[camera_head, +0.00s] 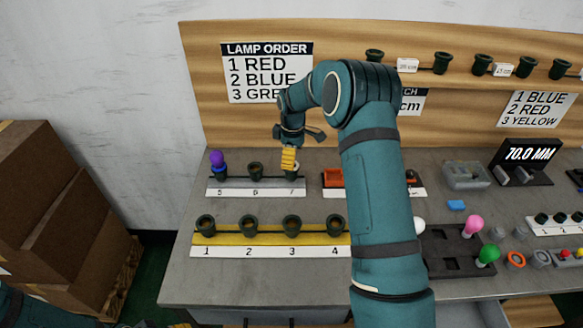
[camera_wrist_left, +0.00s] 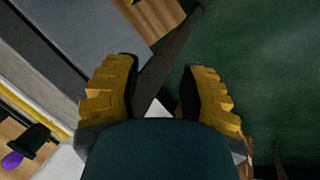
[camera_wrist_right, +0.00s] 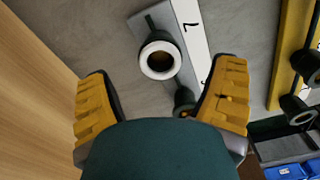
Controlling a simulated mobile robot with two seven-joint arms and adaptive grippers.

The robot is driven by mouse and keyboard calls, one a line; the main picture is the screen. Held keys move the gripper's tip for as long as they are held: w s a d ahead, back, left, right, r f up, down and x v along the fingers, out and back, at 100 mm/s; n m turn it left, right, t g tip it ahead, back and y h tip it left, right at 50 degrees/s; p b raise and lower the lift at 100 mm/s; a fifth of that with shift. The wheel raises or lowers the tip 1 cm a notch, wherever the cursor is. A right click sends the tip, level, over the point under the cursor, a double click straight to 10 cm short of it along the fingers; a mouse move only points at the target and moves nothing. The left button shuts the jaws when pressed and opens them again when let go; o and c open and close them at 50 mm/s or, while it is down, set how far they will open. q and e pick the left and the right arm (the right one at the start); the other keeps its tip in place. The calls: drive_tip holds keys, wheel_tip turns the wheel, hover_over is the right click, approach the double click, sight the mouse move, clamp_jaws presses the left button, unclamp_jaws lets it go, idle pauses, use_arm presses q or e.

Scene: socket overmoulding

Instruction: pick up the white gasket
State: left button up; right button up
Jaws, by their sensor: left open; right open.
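The white gasket (camera_wrist_right: 160,60) is a pale ring on the rim of the dark socket at place 7 in the right wrist view. In the head view, the socket (camera_head: 291,173) stands on the grey rack, and my right gripper (camera_head: 289,160) is over it, hiding most of the ring. In the right wrist view, my right gripper (camera_wrist_right: 162,90) is open and empty, with the ring ahead between and beyond its fingertips. My left gripper (camera_wrist_left: 163,80) is open and empty in the left wrist view, low beside the bench over the green floor.
A purple lamp (camera_head: 217,158) sits in socket 5, and socket 6 (camera_head: 255,170) is empty, close to socket 7. The yellow rack (camera_head: 270,239) with several empty sockets lies in front. A wooden back panel (camera_head: 213,60) rises behind. Cardboard boxes (camera_head: 60,200) stand at left.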

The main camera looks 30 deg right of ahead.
drive_tip(key=shift+f, duration=1.3)
drive_tip(key=shift+f, duration=0.25)
drive_tip(key=c, duration=0.9)
